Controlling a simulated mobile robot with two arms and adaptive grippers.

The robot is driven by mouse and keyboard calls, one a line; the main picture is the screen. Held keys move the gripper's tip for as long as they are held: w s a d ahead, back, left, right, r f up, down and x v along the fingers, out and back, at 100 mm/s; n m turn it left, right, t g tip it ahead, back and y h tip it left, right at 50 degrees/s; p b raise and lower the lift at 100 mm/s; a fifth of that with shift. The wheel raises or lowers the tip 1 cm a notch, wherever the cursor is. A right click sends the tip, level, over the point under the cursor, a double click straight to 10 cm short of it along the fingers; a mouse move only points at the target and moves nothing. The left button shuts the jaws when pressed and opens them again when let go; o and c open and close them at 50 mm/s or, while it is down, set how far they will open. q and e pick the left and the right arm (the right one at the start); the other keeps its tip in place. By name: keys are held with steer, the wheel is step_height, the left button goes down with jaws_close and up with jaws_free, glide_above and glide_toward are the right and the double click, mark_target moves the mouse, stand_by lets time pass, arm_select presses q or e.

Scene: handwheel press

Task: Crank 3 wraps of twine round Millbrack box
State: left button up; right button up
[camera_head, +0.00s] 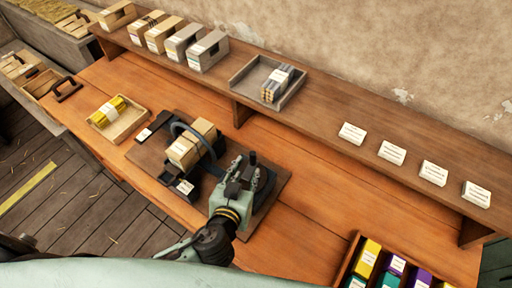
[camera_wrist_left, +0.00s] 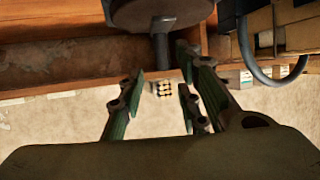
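A tan box (camera_head: 186,151) with a white label, too small to read, sits in a dark winder (camera_head: 216,168) on a brown base board. A dark ring (camera_head: 178,128) stands around the box; it also shows at right in the left wrist view (camera_wrist_left: 247,58). My left gripper (camera_head: 246,172) is at the winder's right side, by its crank. In the left wrist view, a dark disc with a thin post (camera_wrist_left: 162,52) shows beyond my left fingers (camera_wrist_left: 162,92). The fingers are apart, with a gap between them; I see nothing gripped. My right gripper is out of view.
A tray of yellow bundles (camera_head: 118,131) stands left of the winder. The back shelf holds several boxes (camera_head: 183,42), a grey tray (camera_head: 243,73) and white cards (camera_head: 392,153). A crate of coloured packs (camera_head: 358,247) is at front right. The bench right of the winder is clear.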

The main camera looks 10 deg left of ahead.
mark_target(253, 159)
arm_select(q)
steer(key=shift+w, duration=0.15)
steer(key=shift+p+x, duration=0.85)
steer(key=shift+x, duration=0.25)
steer(key=x, duration=0.2)
steer(key=shift+w+f+p, duration=0.15)
steer(key=shift+w+p, duration=0.15)
steer(key=shift+w, duration=0.05)
steer(key=shift+w+f, duration=0.3)
steer(key=shift+w, duration=0.25)
steer(key=c, duration=0.4)
jaws_close()
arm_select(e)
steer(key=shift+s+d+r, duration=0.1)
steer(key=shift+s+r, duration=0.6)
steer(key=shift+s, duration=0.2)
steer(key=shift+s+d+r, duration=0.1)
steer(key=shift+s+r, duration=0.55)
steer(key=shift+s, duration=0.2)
